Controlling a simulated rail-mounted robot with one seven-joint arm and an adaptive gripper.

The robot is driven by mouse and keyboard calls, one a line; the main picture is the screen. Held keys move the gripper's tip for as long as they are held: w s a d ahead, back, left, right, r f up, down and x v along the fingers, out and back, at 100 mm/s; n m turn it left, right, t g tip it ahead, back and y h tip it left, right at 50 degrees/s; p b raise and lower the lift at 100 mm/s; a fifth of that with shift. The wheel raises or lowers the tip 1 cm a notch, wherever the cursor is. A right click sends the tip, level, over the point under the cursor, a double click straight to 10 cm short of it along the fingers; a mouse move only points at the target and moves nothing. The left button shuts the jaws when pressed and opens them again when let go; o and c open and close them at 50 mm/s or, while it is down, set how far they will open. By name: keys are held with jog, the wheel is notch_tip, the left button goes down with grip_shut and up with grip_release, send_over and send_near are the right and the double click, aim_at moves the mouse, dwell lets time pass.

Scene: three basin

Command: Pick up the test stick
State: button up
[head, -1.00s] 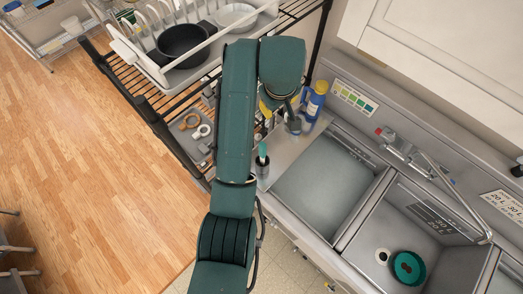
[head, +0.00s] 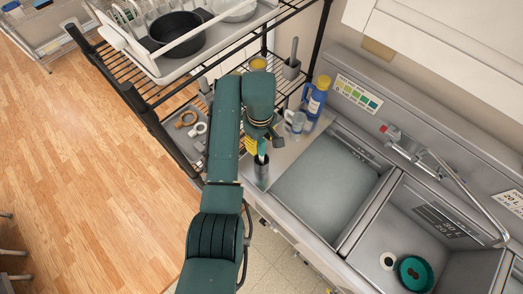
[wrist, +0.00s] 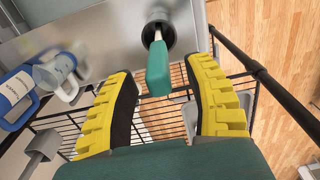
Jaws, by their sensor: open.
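The test stick (head: 262,150) has a teal handle and stands in a dark cup (head: 262,172) on the near left end of the steel counter. In the wrist view its teal handle (wrist: 158,72) points toward me, and its thin shaft runs into the cup (wrist: 158,34). My gripper (wrist: 161,84) has yellow ribbed fingers spread apart, one on each side of the handle, with visible gaps. In the head view my gripper (head: 254,144) is just beside the top of the stick, partly hidden by my arm.
A blue bottle with a yellow cap (head: 315,96) and a clear jug (head: 296,122) stand behind the cup. A wire rack (head: 150,104) with a dish tray and black pan is at the left. Sink basins (head: 330,182) lie to the right.

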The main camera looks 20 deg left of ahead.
aim_at(261, 155)
notch_tip(261, 155, down, 3)
jog(key=shift+a+f, duration=0.1)
jog(key=shift+a, duration=0.05)
grip_shut()
